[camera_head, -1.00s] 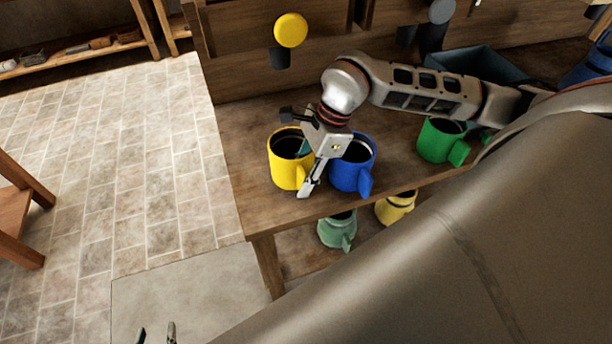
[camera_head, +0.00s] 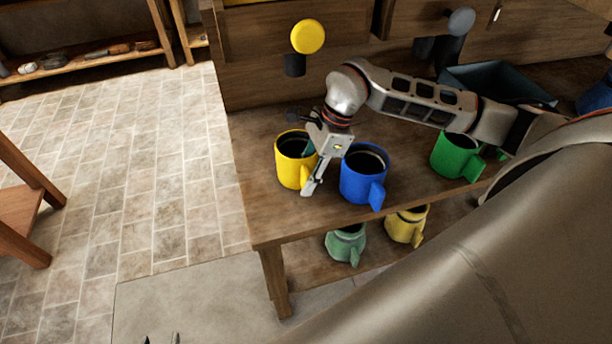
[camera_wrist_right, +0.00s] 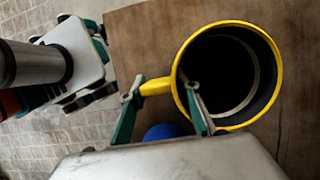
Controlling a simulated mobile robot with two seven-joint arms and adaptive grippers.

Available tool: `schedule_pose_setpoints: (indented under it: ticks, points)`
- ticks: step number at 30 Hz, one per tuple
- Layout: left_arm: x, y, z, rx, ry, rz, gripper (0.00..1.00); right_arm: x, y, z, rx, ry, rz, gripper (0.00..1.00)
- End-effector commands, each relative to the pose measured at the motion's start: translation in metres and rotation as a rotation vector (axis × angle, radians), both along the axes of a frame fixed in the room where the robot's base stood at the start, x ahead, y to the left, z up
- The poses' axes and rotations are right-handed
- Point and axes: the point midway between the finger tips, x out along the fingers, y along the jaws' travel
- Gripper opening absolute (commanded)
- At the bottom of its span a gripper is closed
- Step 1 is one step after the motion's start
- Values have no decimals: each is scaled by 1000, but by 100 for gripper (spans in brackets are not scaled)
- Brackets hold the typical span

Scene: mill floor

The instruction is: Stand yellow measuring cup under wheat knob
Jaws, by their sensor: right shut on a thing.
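The yellow measuring cup (camera_head: 288,170) stands upright, or nearly so, near the left end of the wooden bench (camera_head: 262,215). My right gripper (camera_head: 316,178) is shut on it at the handle side; in the right wrist view the cup (camera_wrist_right: 277,80) has its handle between the fingers (camera_wrist_right: 160,100). Whether its base touches the bench I cannot tell. A yellow round knob (camera_head: 308,36) is on the wooden front behind, above a dark spout (camera_head: 295,65); no wheat label is readable. The cup is in front of that spout. My left gripper (camera_head: 160,339) shows only two separated fingertips at the bottom edge.
A blue cup (camera_head: 362,182) stands close to the right of my right gripper. A green cup (camera_head: 455,158) is further right, near a dark bin (camera_head: 497,82). A grey knob (camera_head: 461,21) is at the upper right. More cups (camera_head: 345,245) sit on the lower shelf.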

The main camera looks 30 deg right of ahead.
Motion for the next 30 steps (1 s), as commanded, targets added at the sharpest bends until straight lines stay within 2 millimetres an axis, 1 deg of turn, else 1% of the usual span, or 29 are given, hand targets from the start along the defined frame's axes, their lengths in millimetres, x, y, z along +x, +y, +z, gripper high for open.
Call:
schedule_pose_setpoints:
  ticks: [12,13,15,25,28,30]
  points:
    - [0,0,0,0,0,0,40,0,0,0,0,-1,0,0]
    - [0,0,0,0,0,0,40,0,0,0,0,-1,0,37]
    - [0,0,0,0,1,0,40,0,0,0,0,-1,0,51]
    - [-1,1,-1,3,2,-1,40,0,0,1,0,-1,0,51]
    - [-1,1,-1,3,2,-1,40,0,-3,5,-1,-2,-1,51]
    - [-1,0,-1,1,2,0,40,0,-5,11,-2,-3,-1,51]
